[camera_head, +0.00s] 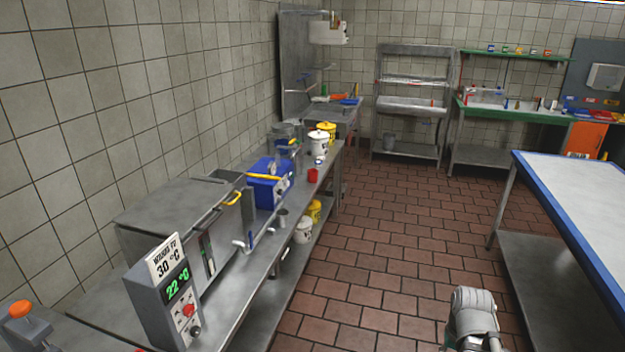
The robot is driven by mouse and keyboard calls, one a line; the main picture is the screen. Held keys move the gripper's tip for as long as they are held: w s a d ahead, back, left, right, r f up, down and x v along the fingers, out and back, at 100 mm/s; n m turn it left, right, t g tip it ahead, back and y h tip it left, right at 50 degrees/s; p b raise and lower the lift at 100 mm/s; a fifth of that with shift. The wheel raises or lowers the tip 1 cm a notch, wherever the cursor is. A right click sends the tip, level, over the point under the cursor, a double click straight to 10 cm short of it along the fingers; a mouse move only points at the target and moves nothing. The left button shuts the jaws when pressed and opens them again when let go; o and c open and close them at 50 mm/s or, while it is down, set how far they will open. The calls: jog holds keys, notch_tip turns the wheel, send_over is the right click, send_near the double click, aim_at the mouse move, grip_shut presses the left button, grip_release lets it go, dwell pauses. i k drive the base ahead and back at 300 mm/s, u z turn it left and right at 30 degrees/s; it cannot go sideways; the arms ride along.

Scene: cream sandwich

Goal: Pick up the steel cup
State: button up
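A small grey metal cup (283,217), which looks like the steel cup, stands upright near the front edge of the steel counter (262,246) on the left. A pale grey part of my arm shows at the bottom right, over the floor and well apart from the cup. My gripper's fingers are not in view.
A machine with a display (170,295) stands at the counter's near end. A blue box (268,188), a red cup (313,175) and white and yellow buckets stand along it. A blue-edged table (590,200) bounds the right. The tiled floor (385,255) between is clear.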

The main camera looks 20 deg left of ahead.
aim_at(283, 218)
jog(key=u, duration=0.5)
jog(key=i, duration=1.3)
jog(key=u, duration=0.2)
